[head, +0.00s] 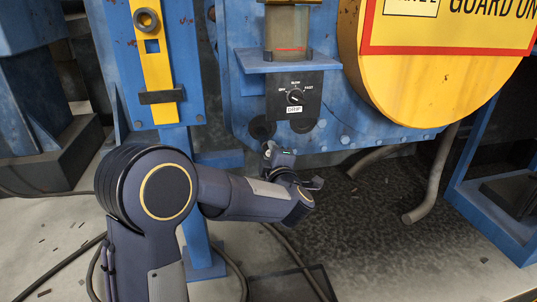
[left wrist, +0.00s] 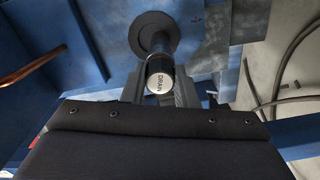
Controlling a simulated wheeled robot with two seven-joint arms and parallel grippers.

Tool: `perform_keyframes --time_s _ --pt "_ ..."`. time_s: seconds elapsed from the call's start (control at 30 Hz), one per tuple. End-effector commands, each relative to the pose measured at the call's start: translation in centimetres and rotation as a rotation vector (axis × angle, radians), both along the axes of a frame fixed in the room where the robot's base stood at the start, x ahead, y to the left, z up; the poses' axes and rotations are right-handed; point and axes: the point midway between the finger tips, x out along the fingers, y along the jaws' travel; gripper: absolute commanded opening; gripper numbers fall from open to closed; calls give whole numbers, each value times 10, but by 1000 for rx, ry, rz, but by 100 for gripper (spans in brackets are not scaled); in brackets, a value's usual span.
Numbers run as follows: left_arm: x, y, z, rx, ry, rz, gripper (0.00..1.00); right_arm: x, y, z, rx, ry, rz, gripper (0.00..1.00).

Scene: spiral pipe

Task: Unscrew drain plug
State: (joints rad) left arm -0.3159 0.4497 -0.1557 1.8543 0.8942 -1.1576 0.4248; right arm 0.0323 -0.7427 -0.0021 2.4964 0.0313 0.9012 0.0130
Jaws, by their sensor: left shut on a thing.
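The drain plug (left wrist: 159,84) shows in the left wrist view as a short dark cylinder with a pale end face marked DRAIN. Behind it a dark stem runs to a round dark flange (left wrist: 154,37) on the blue machine. My left gripper (left wrist: 160,95) is shut on the drain plug, with a finger on each side of it. In the head view my left gripper (head: 273,152) is at the machine's lower edge, below the dial, and the plug is mostly hidden there. My right gripper is not in view.
Above is a dial panel (head: 294,95) under a blue shelf (head: 287,61) with an oil cup (head: 287,30). A yellow round guard (head: 420,85) overhangs at right. A bent grey pipe (head: 431,180) hangs below it. A blue post (head: 190,210) stands left. Dark wet floor (head: 370,235) lies beneath.

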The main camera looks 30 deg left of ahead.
Motion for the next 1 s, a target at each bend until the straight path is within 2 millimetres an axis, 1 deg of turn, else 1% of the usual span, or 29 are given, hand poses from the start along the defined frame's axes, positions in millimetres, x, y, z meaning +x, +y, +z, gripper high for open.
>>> perform_keyframes --time_s 0.07,0.17,0.23,0.7,0.83,1.0 --pt "-1 3 -2 -21 -18 9 0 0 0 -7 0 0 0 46" --pt "-1 4 -2 -121 -95 9 0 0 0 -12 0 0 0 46" --pt "-1 4 1 -231 -180 10 0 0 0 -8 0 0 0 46" --pt "-1 3 2 -921 -715 8 0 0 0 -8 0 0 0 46" --pt "-1 3 2 -1030 -798 7 0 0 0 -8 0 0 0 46" --pt "-1 2 2 -1054 -816 6 0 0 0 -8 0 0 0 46"
